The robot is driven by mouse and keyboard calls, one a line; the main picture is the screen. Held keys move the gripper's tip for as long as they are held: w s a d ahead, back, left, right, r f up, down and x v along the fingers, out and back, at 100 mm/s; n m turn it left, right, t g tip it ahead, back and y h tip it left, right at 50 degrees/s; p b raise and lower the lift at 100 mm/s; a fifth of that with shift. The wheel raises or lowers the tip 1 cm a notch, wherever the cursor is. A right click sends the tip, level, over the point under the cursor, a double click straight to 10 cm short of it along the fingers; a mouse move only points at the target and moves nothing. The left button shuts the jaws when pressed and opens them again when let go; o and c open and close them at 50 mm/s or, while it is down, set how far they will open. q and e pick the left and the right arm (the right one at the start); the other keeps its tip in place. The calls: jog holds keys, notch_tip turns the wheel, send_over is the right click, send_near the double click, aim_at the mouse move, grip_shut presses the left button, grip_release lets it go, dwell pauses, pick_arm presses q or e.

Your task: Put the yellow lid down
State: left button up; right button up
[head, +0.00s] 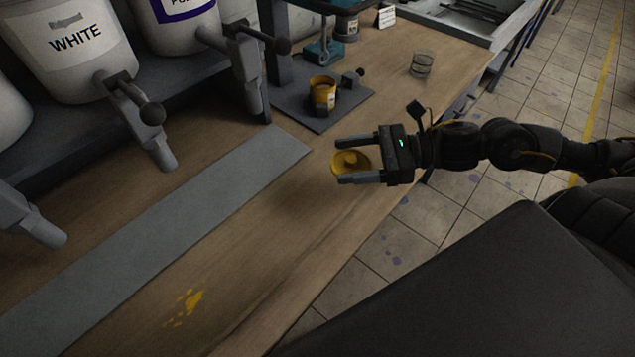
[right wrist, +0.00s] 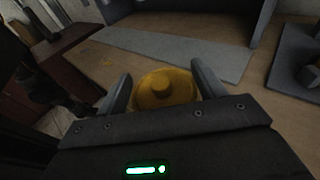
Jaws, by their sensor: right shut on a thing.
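The yellow lid (head: 350,163) is round with a knob on top. My right gripper (head: 342,161) is shut on it, with one finger on each side. In the head view it is over the wooden table (head: 260,255), near the table's right edge; I cannot tell how far above the wood it is. The lid (right wrist: 165,90) also shows between the fingers in the right wrist view. My left gripper is not in view.
A yellow can (head: 322,95) stands on a dark base plate (head: 345,106) beyond the gripper. Large white paint drums (head: 75,45) with grey taps line the left. A grey strip (head: 170,225) lies on the table. Yellow paint spots (head: 188,302) mark the near wood.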

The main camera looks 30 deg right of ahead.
jog(key=p, duration=0.2)
send_over(317, 189)
jog(key=f, duration=0.5)
jog(key=shift+s+d+f, duration=0.2)
jog(key=shift+d+f, duration=0.1)
jog(key=shift+f, duration=0.1)
jog(key=shift+w+a+f, duration=0.15)
jog(key=shift+a+f, duration=0.05)
jog(key=shift+f, duration=0.15)
jog(key=shift+w+a+f, duration=0.15)
jog(key=shift+f, duration=0.15)
notch_tip(317, 189, down, 2)
jog(key=shift+f+p, duration=0.15)
jog(key=shift+p, duration=0.4)
jog(key=shift+f, duration=0.3)
jog(key=shift+f+b, duration=0.4)
jog(key=shift+b, duration=0.25)
